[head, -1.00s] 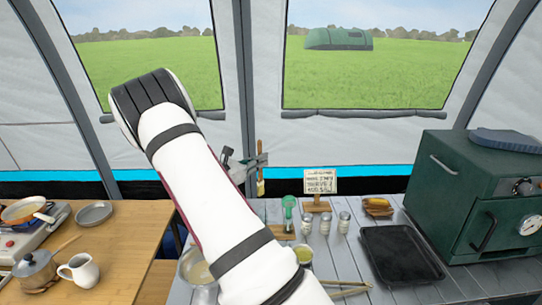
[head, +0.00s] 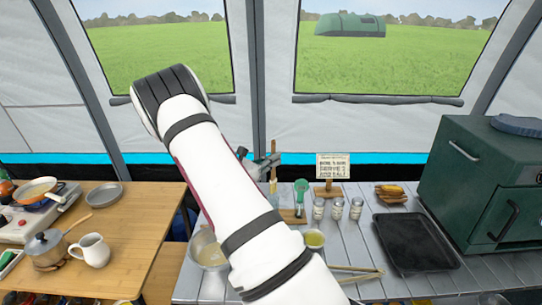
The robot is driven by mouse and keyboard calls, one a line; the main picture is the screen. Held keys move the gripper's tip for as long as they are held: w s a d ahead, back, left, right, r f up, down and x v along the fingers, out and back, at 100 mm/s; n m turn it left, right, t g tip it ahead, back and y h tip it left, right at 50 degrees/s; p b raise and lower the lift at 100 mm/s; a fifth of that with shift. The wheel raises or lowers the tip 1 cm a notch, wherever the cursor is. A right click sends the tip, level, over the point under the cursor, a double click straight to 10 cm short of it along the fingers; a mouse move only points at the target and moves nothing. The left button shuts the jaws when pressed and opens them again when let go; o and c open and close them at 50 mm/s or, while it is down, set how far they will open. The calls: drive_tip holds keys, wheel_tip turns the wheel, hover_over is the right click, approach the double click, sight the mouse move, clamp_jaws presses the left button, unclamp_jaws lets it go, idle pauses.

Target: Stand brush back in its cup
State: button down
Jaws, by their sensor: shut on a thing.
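The brush (head: 273,149) has a wooden handle and a pale lower end, and it is held roughly upright above the back of the grey table. My gripper (head: 264,165) is shut on the brush at its handle, with my arm reaching in from the front. The lower end of the brush is near the table's back edge, left of a green upright item. I cannot make out the brush's cup for certain; my arm hides part of the table there. A small cup with yellow-green contents (head: 314,239) stands right of my arm.
The green upright item (head: 301,193) is on a wooden board, beside several shakers (head: 337,209) and a sign (head: 333,166). A metal bowl (head: 203,252) is left of my arm. A black tray (head: 413,243) and green oven (head: 490,190) are at right.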

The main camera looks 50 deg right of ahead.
sight(272, 179)
drive_tip(key=shift+f+b, duration=1)
drive_tip(key=shift+f, duration=2.4)
drive_tip(key=c, duration=1.7)
unclamp_jaws()
drive_tip(key=w+a, duration=0.1)
drive_tip(key=a, duration=1.1)
drive_tip(key=shift+w, duration=0.35)
drive_tip(key=shift+r, duration=0.1)
